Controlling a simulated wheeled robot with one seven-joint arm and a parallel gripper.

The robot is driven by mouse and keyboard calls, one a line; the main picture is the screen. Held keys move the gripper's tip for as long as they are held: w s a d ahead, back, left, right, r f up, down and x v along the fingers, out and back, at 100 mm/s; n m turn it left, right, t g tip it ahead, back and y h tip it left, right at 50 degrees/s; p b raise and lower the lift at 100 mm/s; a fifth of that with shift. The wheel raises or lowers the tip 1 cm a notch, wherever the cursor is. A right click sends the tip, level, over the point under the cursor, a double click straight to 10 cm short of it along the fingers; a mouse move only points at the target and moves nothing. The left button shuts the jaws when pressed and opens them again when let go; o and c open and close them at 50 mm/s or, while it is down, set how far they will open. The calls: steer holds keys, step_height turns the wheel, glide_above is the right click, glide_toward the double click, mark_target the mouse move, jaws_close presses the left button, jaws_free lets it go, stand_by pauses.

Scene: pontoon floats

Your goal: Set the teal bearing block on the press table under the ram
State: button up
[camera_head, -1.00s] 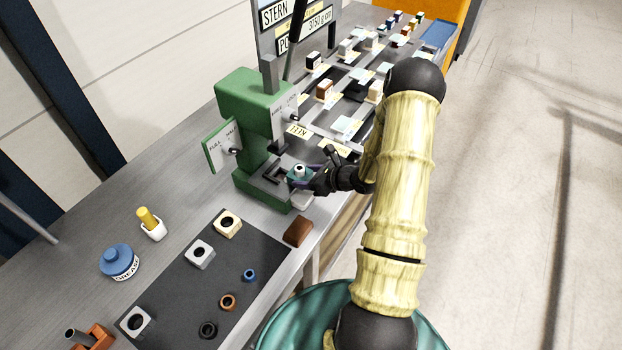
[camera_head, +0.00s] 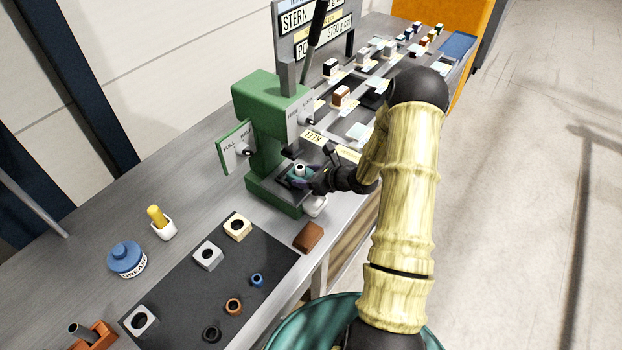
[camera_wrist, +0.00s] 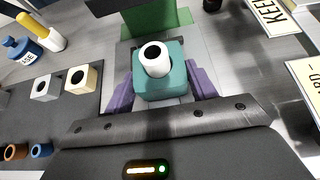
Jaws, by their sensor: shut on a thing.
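The teal bearing block (camera_wrist: 164,82) is between the purple fingers of my gripper (camera_wrist: 162,92), which is shut on it. A white ring with a dark bore sits in the top of the block. In the head view the teal block (camera_head: 299,172) is at the press table (camera_head: 276,193), in the throat of the green press (camera_head: 262,120). My gripper (camera_head: 304,177) reaches it from the right. The ram is hard to make out behind the press head. I cannot tell whether the block touches the table.
A dark mat (camera_head: 190,285) at the left holds pale blocks and several small rings. A brown block (camera_head: 308,237) and a small white object (camera_head: 316,206) lie near the bench edge. A grease pot (camera_head: 126,260) and a yellow-topped holder (camera_head: 161,223) stand behind the mat.

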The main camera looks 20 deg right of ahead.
steer(key=shift+w+a+b, duration=0.35)
steer(key=shift+w+a, duration=0.2)
steer(key=shift+w, duration=0.3)
steer(key=o, duration=1.7)
steer(key=p+v, duration=0.2)
steer(key=v, duration=0.8)
stand_by(0.5)
